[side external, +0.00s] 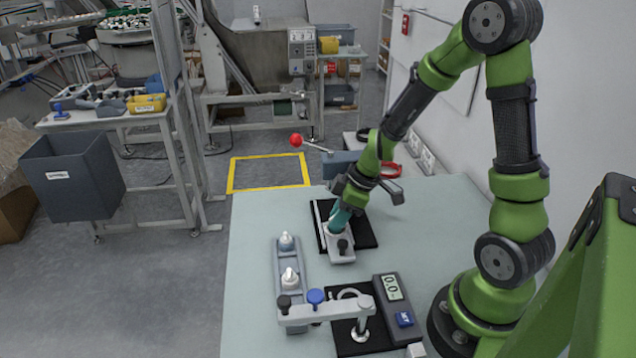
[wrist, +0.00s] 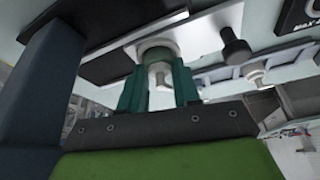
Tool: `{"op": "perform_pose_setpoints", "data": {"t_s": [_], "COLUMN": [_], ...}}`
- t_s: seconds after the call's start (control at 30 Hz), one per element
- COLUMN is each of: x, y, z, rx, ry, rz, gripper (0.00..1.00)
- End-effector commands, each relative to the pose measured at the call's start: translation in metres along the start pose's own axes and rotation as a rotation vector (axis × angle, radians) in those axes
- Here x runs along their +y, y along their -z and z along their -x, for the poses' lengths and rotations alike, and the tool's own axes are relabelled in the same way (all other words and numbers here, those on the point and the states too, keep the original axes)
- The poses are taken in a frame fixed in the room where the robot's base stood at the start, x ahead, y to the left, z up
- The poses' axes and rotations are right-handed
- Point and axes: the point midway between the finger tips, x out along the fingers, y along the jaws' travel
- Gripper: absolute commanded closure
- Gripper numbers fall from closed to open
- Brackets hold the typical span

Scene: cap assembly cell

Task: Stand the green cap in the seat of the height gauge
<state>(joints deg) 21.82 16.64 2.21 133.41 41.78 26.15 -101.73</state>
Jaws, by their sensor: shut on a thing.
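My gripper (wrist: 160,98) has teal fingers. They are shut on a pale grey-green piece with a white tip, which I take for the green cap (wrist: 157,52). In the side view my gripper (side external: 341,222) is down at a small grey fixture (side external: 342,258) with a black knob, and its fingers hide the cap. I cannot tell whether the cap touches the fixture. The height gauge (side external: 391,288) stands nearer the camera, with a lit readout and a blue button. Beside the readout are a pale curved arm and a white upright post (side external: 362,326).
A grey rack (side external: 277,262) left of the gauge holds white-tipped pieces. A red-ball lever (side external: 296,140) projects behind my gripper. The table's left strip (side external: 247,270) is clear.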

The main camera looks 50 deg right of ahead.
Motion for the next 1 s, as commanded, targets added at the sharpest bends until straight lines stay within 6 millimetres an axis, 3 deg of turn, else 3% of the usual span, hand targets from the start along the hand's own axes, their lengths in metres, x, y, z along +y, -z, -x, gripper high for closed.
{"op": "perform_pose_setpoints", "data": {"t_s": [0.17,0.4,0.6,0.77,1.0], "x": [0.001,0.001,-0.005,-0.043,-0.119], "y": [0.009,0.028,0.040,0.043,0.026], "z": [0.018,0.063,0.087,0.084,0.076], "rx": [0.005,0.006,0.003,-0.001,-0.002], "ry": [-0.004,-0.005,0.004,0.071,0.281], "rz": [0.005,0.004,0.017,0.168,0.669], "gripper": [0.80,0.81,0.81,0.81,0.81]}}
